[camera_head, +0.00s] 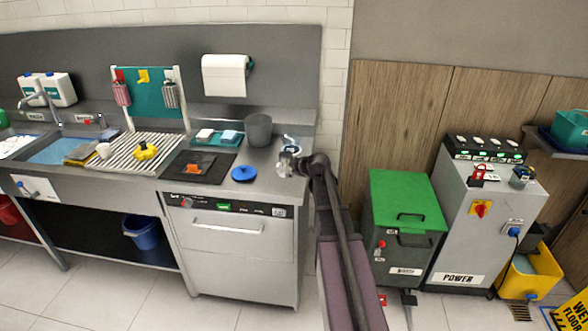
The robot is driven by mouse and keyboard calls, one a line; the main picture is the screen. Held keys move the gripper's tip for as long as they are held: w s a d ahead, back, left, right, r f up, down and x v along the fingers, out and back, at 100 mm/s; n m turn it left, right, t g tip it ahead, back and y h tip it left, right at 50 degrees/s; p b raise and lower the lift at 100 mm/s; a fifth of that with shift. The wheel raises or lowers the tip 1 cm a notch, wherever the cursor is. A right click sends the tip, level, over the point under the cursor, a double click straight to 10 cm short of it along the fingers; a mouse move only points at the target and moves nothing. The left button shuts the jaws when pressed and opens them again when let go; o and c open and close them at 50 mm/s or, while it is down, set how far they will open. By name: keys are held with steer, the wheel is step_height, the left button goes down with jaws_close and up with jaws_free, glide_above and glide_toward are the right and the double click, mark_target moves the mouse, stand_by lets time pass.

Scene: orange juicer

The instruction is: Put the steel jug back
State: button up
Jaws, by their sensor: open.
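A grey, open-topped steel vessel (258,131), which may be the steel jug, stands upright at the back right of the steel counter (262,172). No handle or spout can be made out on it. My gripper (284,164) is over the right end of the counter, in front and to the right of the vessel and apart from it. It is open, and nothing can be seen held in it. A small pale and blue item (291,144) shows just behind my gripper; it is too small to identify.
A blue round lid-like disc (243,174) lies left of my gripper. A dark mat (199,168) with an orange item, a teal tray (218,138) and a ribbed drainboard (140,152) with a yellow object lie further left. A green-lidded bin (404,198) stands right of my arm.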

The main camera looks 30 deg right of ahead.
stand_by(0.3)
steer(key=s+a+f+m+g+y, duration=0.1)
steer(key=s+a+f+m+g, duration=0.15)
steer(key=s+a, duration=0.45)
steer(key=s+a+f+m+g, duration=0.25)
steer(key=s+a, duration=0.25)
steer(key=a, duration=0.5)
steer(key=s+a+f+m+g+h, duration=0.1)
steer(key=s+a+m+g, duration=0.1)
steer(key=s, duration=0.6)
steer(key=s+a+f+m+g+h, duration=0.1)
steer(key=s+a+f+m+g, duration=0.1)
steer(key=s+a, duration=0.3)
steer(key=s+m+g, duration=0.1)
steer(key=s, duration=0.2)
steer(key=shift+g+h, duration=0.3)
steer(key=shift+g, duration=0.1)
